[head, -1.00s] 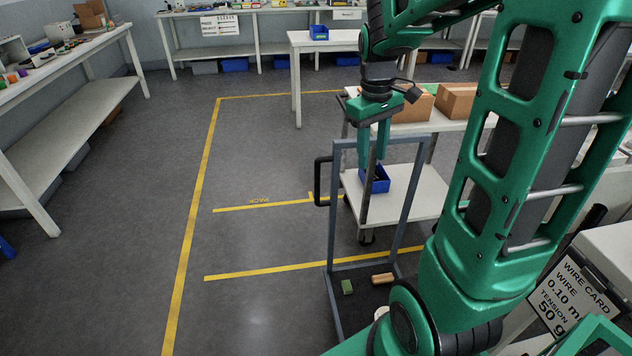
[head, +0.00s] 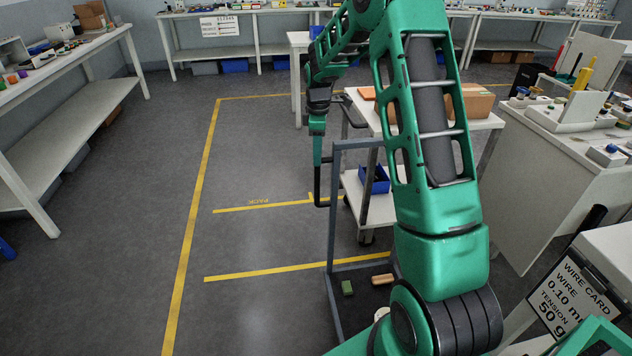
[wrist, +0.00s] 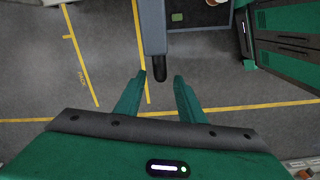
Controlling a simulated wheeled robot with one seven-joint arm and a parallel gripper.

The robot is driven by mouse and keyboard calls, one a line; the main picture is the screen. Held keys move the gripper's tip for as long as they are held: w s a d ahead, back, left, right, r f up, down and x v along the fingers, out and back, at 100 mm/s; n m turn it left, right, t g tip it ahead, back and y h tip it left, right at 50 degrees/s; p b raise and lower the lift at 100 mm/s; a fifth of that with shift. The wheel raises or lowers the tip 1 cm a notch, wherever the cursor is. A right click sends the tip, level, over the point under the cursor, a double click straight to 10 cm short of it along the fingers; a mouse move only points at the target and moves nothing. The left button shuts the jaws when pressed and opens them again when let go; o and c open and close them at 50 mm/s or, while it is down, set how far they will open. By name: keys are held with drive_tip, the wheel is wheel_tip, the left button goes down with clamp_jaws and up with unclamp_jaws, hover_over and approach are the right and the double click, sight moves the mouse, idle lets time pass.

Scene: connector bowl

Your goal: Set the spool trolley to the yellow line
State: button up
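The spool trolley (head: 332,240) is a blue-grey upright frame on a dark base, with a black side handle (head: 324,205). It stands right of centre in the head view, partly hidden by my arm. Yellow lines mark the floor: one labelled line (head: 255,208) and a nearer line (head: 265,272) that runs to the trolley. My gripper (head: 317,188) is at the handle on the trolley's left side. In the wrist view my gripper (wrist: 160,78) is open, with the black handle (wrist: 160,66) between its fingertips and gaps on both sides.
A white cart (head: 376,212) with a blue bin (head: 374,180) stands just behind the trolley. A green block (head: 347,287) and a wooden piece (head: 382,279) lie on the trolley base. The floor to the left is clear.

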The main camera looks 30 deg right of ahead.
sight(317, 179)
drive_tip(key=shift+f, duration=0.5)
wheel_tip(317, 179, down, 10)
drive_tip(key=shift+f, duration=0.15)
clamp_jaws()
